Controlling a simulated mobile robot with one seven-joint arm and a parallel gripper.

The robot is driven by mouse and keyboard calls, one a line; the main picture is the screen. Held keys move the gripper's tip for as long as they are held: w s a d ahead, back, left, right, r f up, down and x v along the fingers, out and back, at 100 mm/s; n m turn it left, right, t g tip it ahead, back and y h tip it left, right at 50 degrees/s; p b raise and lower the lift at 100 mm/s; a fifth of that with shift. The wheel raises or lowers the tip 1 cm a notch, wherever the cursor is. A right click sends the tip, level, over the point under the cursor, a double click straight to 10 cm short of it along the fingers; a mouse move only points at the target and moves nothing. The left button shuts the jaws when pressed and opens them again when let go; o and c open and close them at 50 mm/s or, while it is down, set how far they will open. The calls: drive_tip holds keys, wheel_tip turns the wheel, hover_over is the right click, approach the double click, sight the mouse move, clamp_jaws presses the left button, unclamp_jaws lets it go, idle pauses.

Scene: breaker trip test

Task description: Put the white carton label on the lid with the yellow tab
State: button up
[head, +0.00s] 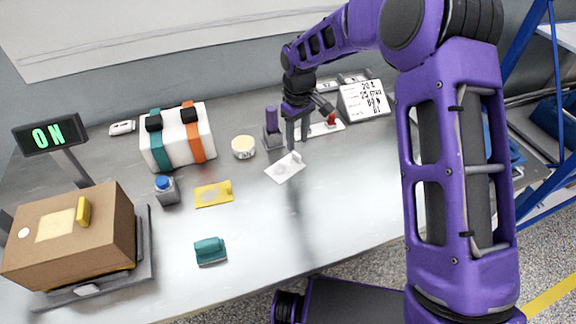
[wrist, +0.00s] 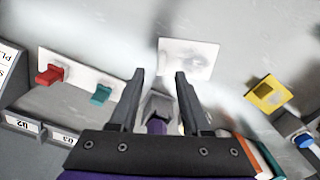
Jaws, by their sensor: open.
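The white carton label (head: 285,168) lies flat on the grey bench, with a small raised tab at its right corner. It also shows in the wrist view (wrist: 188,58), just beyond the fingertips. My gripper (head: 297,135) is open, pointing down just above the label's far side. Its two fingers (wrist: 159,75) stand apart in the wrist view; a grey and purple piece shows between them, and I cannot tell how near it is. A brown carton (head: 115,222) stands at the left; its lid (head: 52,226) bears a pale square and an upright yellow tab (head: 83,211).
A purple post (head: 271,120) stands close left of my gripper. A strapped white box (head: 178,140) stands behind. The bench's front middle is clear.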

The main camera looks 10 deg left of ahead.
sight(288, 166)
wheel_tip(288, 166, down, 5)
drive_tip(key=shift+s+f, duration=0.1)
drive_tip(key=shift+s, duration=0.05)
clamp_jaws()
idle(0.4)
